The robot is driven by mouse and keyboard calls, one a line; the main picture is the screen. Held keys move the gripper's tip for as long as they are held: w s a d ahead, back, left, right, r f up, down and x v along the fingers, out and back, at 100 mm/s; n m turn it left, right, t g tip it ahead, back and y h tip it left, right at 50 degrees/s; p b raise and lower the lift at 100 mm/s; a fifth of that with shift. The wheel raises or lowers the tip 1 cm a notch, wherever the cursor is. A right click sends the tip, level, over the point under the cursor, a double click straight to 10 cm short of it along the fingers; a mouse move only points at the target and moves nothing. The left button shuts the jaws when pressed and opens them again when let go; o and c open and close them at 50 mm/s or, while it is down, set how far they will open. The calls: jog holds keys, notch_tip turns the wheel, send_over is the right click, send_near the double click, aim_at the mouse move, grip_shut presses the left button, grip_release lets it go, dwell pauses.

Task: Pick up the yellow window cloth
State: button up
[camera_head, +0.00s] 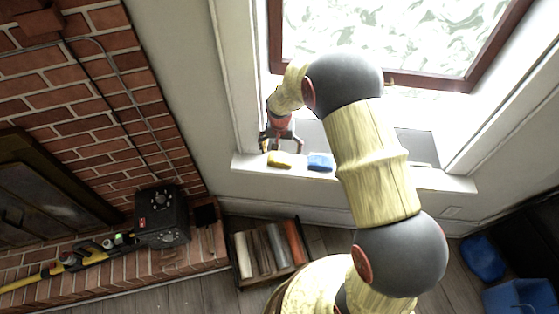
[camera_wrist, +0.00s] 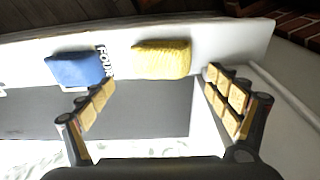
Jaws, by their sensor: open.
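The yellow window cloth (camera_head: 279,159) lies on the white windowsill (camera_head: 440,180), near its left end. In the wrist view the yellow cloth (camera_wrist: 161,59) is a folded, textured block ahead of and between my fingers. My gripper (camera_head: 280,140) is over the sill just behind the cloth. In the wrist view my gripper (camera_wrist: 160,95) is open and empty, its padded fingers spread wide. It appears apart from the cloth. A blue cloth (camera_head: 320,161) lies to the right of the yellow one; it also shows in the wrist view (camera_wrist: 75,69).
White lettering (camera_wrist: 106,62) stands between the cloths. The window frame (camera_head: 425,82) is behind my arm, and the wall edge is close left of my gripper. Below are a crate of rolls (camera_head: 268,250), a black box (camera_head: 162,216) on the brick hearth, and blue bins (camera_head: 515,297).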

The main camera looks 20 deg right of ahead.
aim_at(281, 158)
jog(key=f, duration=0.2)
jog(key=f+b, duration=0.1)
jog(key=f, duration=0.1)
jog(key=f+b, duration=0.1)
jog(key=f, duration=0.1)
jog(key=shift+w+f, duration=0.15)
jog(key=shift+w, duration=0.2)
jog(key=shift+c, duration=1)
jog(key=c, duration=0.6)
